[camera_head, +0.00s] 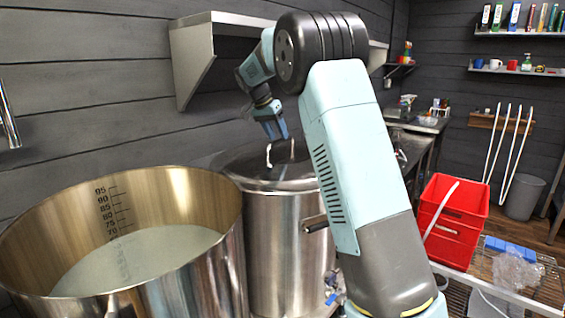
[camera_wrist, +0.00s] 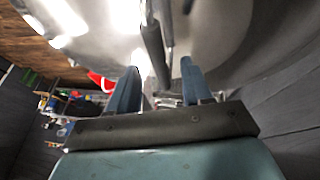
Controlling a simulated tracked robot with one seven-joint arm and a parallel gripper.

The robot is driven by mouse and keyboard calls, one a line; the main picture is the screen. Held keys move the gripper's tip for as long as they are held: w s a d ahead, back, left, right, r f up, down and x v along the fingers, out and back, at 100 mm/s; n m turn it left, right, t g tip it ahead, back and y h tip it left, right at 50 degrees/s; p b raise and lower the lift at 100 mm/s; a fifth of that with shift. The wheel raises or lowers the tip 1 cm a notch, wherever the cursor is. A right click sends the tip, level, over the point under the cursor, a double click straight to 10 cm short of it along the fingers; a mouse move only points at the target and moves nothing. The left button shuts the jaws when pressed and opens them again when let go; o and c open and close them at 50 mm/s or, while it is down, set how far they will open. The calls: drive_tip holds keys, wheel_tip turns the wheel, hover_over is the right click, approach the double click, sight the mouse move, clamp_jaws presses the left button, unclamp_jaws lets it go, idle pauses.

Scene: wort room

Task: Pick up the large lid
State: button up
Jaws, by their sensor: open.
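The large lid (camera_head: 238,172) is a shiny round metal cover lying on the steel pot (camera_head: 285,235) in the middle of the head view. A pale arched handle (camera_head: 292,150) stands up from its top. My gripper (camera_head: 277,137) points down just above the handle with its blue fingers apart. In the wrist view the lid (camera_wrist: 235,40) fills the upper part. The dark, blurred handle (camera_wrist: 154,48) lies between the two fingertips (camera_wrist: 158,68). I cannot tell whether either finger touches it.
An open pot (camera_head: 215,262) with pale contents and volume marks stands close at left. A metal wall shelf (camera_head: 195,55) hangs behind my arm. Red crates (camera_head: 455,215) and a blue item (camera_head: 508,248) are at right. A sink counter (camera_head: 420,125) runs along the back.

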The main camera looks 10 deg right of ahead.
sight(281, 141)
drive_tip(key=x, duration=0.4)
drive_tip(key=shift+w+f, duration=0.1)
drive_tip(key=shift+f, duration=0.05)
drive_tip(key=shift+c, duration=0.3)
clamp_jaws()
